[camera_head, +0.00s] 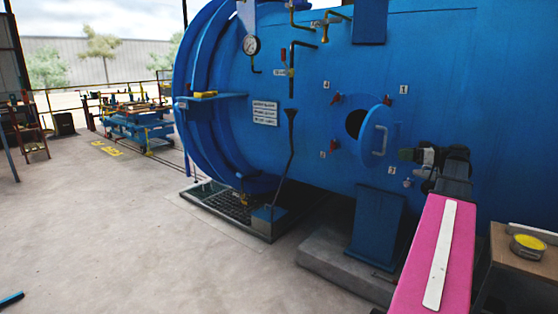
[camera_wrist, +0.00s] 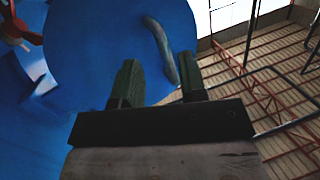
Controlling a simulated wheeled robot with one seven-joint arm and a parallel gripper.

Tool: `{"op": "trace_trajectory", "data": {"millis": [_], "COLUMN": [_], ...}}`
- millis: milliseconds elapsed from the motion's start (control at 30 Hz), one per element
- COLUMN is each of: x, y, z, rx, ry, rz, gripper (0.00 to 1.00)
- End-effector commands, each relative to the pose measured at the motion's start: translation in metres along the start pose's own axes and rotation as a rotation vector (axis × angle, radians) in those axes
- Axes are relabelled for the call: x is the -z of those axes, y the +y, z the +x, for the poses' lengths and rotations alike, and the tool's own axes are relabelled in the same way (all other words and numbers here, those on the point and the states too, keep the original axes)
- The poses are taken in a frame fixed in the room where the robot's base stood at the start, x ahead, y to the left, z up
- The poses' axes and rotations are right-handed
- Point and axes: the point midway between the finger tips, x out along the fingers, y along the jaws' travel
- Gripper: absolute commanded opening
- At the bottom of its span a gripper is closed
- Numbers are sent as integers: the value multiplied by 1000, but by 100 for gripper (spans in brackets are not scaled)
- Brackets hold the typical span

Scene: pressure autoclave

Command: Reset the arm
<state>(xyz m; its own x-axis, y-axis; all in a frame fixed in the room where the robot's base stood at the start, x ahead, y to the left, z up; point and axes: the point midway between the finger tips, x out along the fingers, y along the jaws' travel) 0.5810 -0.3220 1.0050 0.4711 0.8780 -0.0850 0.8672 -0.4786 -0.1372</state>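My gripper (camera_head: 404,155) is just right of the small round blue hatch door (camera_head: 370,130) on the autoclave (camera_head: 325,90). In the wrist view my gripper (camera_wrist: 158,62) has its two dark green fingers spread apart, with nothing held between them. The hatch door (camera_wrist: 110,50) fills the upper middle of that view. Its grey curved handle (camera_wrist: 161,50) lies beyond the fingertips and appears apart from them. In the head view the door stands swung out, and the dark opening (camera_head: 354,124) shows at its left.
Numbered tags and red clamps (camera_head: 336,99) ring the hatch. A blue support (camera_head: 376,225) stands below it on a concrete block. A wooden-topped box (camera_head: 520,262) with a yellow round item (camera_head: 528,243) is at the right. The floor at left is mostly clear.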

Motion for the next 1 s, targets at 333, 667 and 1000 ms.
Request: {"op": "trace_trajectory", "data": {"millis": [333,667,1000], "x": [-158,-297,-403], "y": [-22,-82,-155], "z": [145,231,266], "rx": [-97,-330,-675], "ry": [-404,-811,-1147], "rz": [499,788,829], "gripper": [39,39,39]}}
